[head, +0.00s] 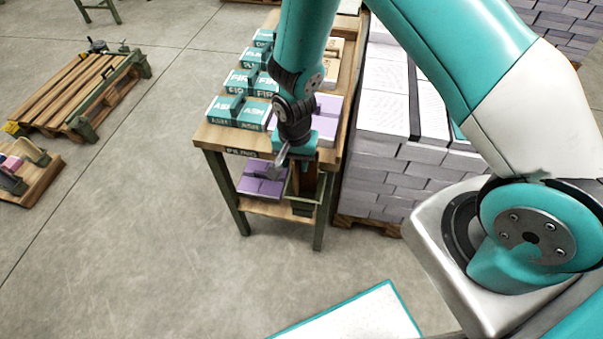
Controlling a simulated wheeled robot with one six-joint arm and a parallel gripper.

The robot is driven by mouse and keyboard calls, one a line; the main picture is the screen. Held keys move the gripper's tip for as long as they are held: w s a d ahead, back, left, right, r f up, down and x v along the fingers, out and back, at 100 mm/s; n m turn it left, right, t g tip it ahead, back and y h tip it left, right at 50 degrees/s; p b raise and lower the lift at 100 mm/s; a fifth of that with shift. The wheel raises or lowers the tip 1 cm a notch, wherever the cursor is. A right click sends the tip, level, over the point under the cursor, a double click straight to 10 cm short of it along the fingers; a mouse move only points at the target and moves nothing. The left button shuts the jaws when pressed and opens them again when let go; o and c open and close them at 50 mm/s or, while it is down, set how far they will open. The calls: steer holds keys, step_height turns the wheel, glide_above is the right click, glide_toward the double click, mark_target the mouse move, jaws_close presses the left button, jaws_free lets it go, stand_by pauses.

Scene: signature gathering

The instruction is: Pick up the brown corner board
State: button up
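I cannot clearly make out the brown corner board. A dark brown upright piece (308,182) shows just below my wrist, at the front right of the wooden table, and may be it. My gripper (282,157) hangs at the table's front edge, in front of that brown piece as seen here. Its grey fingertips are small and partly merged with the background, so I cannot tell whether they are open or hold anything. My wrist and forearm hide part of the table's right side.
The wooden table (212,137) carries teal-and-white labelled stacks (236,112) and a lilac stack (327,115). Purple packs (263,180) lie on its lower shelf. A tall paper stack (378,160) on a pallet stands close at right. Pallets (85,92) lie at left; the floor between is clear.

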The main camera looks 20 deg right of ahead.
steer(key=shift+c, duration=0.2)
jaws_close()
steer(key=shift+r, duration=0.15)
